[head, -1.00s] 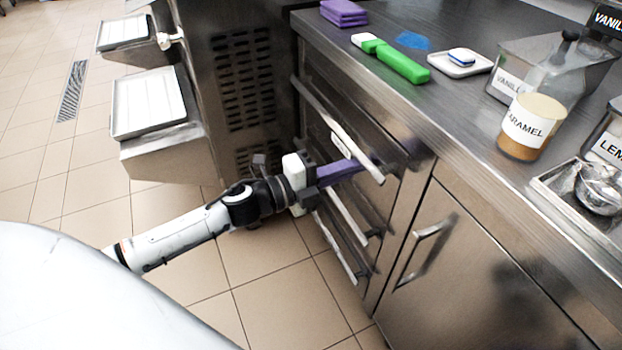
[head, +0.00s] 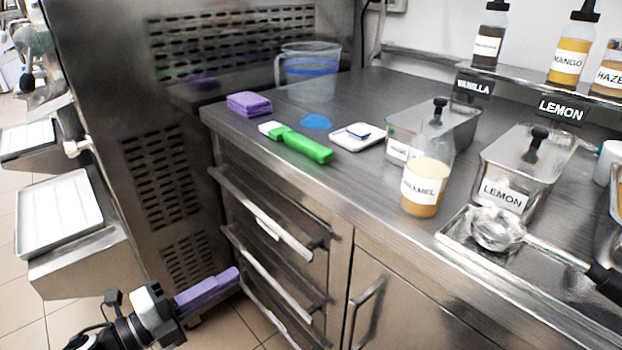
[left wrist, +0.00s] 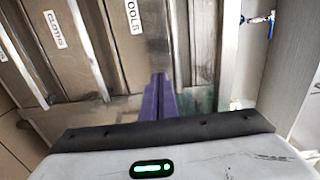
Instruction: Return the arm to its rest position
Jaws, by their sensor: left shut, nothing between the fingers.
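My left gripper (head: 208,290) has purple fingers and is at the lower left of the head view, low in front of the drawer unit. Its fingers are shut together with nothing between them. In the left wrist view the shut purple fingers (left wrist: 158,100) point toward drawer fronts with label plates. The drawer fronts (head: 265,225) are closed, and the fingers appear apart from their handles. My right gripper is not in view.
A freezer with a jutting tray (head: 58,212) stands left. Tiled floor is open below the arm.

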